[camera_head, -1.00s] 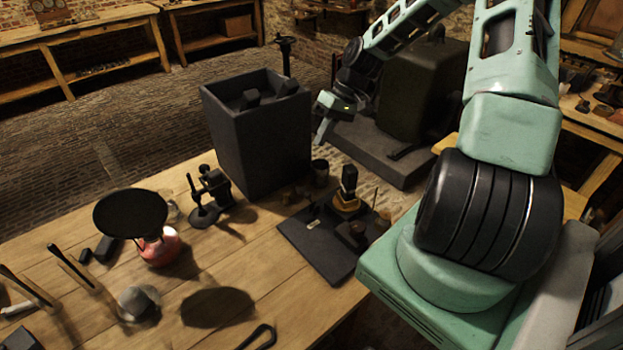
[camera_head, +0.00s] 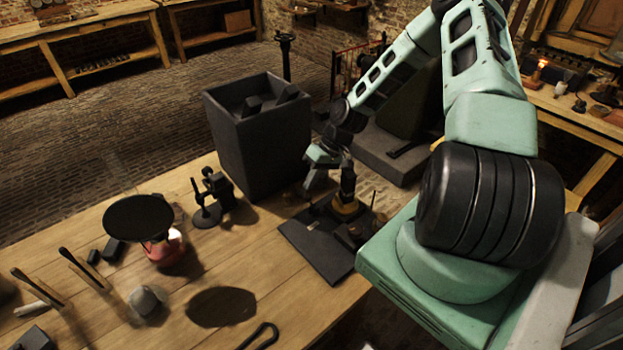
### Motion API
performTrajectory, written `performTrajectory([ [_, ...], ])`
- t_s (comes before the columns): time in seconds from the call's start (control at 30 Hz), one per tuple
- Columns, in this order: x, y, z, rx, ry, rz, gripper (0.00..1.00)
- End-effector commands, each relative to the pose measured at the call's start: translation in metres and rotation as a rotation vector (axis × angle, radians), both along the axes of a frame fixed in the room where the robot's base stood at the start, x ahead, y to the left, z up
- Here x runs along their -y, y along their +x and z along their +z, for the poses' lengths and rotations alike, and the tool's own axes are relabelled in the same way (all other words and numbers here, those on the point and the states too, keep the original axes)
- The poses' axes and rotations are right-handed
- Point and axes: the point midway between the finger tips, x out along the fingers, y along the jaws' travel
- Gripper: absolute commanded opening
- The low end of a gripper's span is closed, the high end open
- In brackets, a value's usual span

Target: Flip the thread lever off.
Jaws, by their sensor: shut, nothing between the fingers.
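A dark square plate (camera_head: 312,246) lies on the right part of the wooden table, with a small mechanism on it. The mechanism has a black upright post (camera_head: 348,180) on a brass-yellow base (camera_head: 346,209). I cannot tell which part is the thread lever; it is too small or hidden. My gripper (camera_head: 306,193) is shut and empty, pointing down just left of the black post, above the plate's far edge. I cannot tell whether it touches anything. The small things behind the plate are partly hidden by it.
A tall dark open box (camera_head: 258,150) stands just left of my gripper. A small black stand (camera_head: 212,198), a black disc (camera_head: 138,218) over a red base and a grey lump (camera_head: 145,299) are farther left. A bulky dark machine stands behind my arm.

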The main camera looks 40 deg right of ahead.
Motion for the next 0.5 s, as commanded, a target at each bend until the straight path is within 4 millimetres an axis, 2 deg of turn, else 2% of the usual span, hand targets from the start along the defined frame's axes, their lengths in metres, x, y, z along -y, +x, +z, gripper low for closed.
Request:
performTrajectory([
  [0.5, -0.0057, -0.0057, -0.0076, -0.001, 0.0, 0.001, 0.0],
])
